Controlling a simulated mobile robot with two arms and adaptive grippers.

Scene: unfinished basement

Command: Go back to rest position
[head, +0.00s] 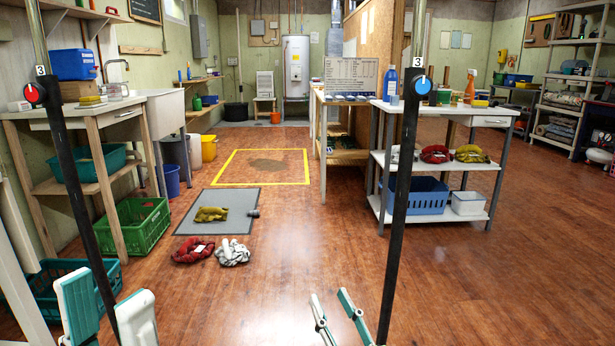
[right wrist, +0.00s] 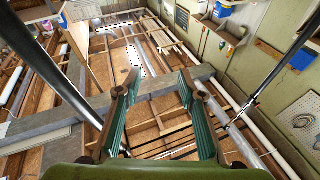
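My left gripper (head: 108,308) is at the bottom left of the head view.
A workbench (head: 384,191) with shelves stands at centre right. At the left, a wooden table (head: 98,118) stands near a green crate (head: 130,226) and a teal crate (head: 45,290). Rags lie on and near a grey mat (head: 239,200). The wooden floor (head: 500,275) at right is clear.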

